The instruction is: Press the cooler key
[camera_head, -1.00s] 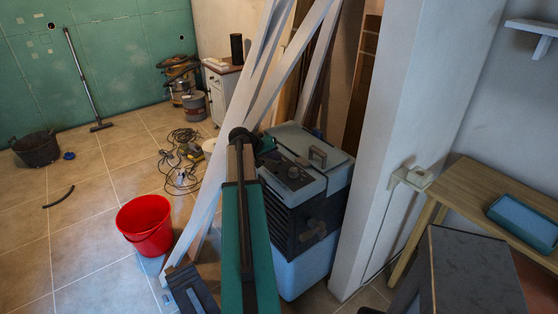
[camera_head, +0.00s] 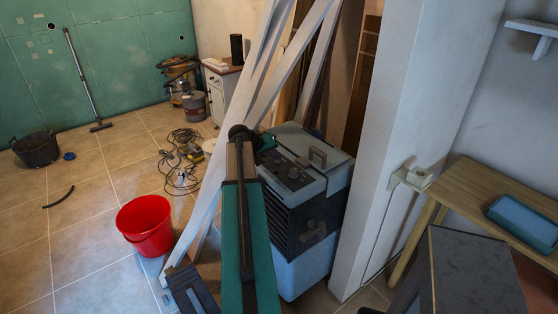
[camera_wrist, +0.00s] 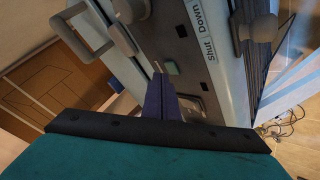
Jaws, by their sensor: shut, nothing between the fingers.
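The cooler (camera_head: 322,180) is a pale blue-grey box with a dark slatted front, standing beyond my arm in the head view. Its top panel carries dark knobs and a handle. In the wrist view the panel (camera_wrist: 205,60) shows a "Shut Down" label, grey knobs and a small green key (camera_wrist: 171,68). My gripper (camera_wrist: 158,78) is shut and empty, with its dark blue fingers pointing at the panel and their tips just beside the green key. I cannot tell whether they touch it. In the head view my gripper is mostly hidden behind my arm.
White boards (camera_head: 236,110) lean just left of the cooler, and a white pillar (camera_head: 405,120) stands close on its right. A red bucket (camera_head: 145,225) and cables (camera_head: 182,155) lie on the floor left. A wooden table (camera_head: 470,195) is at right.

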